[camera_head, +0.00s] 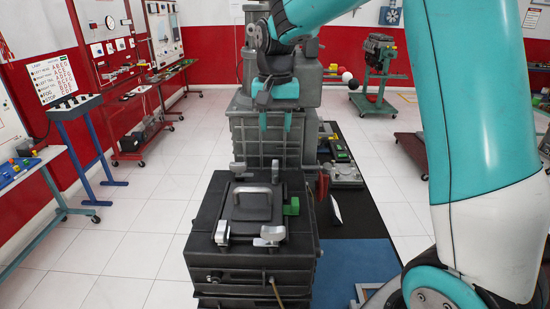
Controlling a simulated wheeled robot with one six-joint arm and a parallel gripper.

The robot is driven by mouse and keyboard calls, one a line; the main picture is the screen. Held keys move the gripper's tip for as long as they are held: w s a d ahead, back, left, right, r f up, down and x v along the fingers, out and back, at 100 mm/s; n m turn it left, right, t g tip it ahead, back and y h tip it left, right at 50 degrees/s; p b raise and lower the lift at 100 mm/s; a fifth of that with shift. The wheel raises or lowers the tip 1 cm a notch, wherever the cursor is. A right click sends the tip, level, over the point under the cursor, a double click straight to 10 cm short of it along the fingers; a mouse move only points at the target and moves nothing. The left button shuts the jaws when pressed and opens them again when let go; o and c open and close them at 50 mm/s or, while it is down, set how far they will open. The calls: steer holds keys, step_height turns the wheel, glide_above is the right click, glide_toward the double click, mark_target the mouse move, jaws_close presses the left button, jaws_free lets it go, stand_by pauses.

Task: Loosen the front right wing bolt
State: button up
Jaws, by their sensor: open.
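A dark box with a flat lid (210,215) stands in the lower middle. It has a silvery wing bolt near each corner of the lid. The near right wing bolt (270,236) sits at the lid's front right, with its wings spread flat. The near left wing bolt (222,233) stands more upright. The far left wing bolt (238,171) and far right wing bolt (275,171) are at the back edge. My gripper (275,121) is open and empty, its teal fingers pointing down. In the picture it is above the far right bolt and well away from the near right one.
A raised handle (252,202) is in the middle of the lid, and a green part (291,206) is at its right side. A tall grey housing (240,128) stands behind the box. White tiled floor (130,240) is clear to the left. A blue mat (355,265) lies to the right.

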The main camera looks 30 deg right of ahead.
mark_target(275, 162)
step_height(275, 162, down, 10)
steer(key=shift+f+p, duration=0.2)
steer(key=shift+p, duration=0.95)
jaws_close()
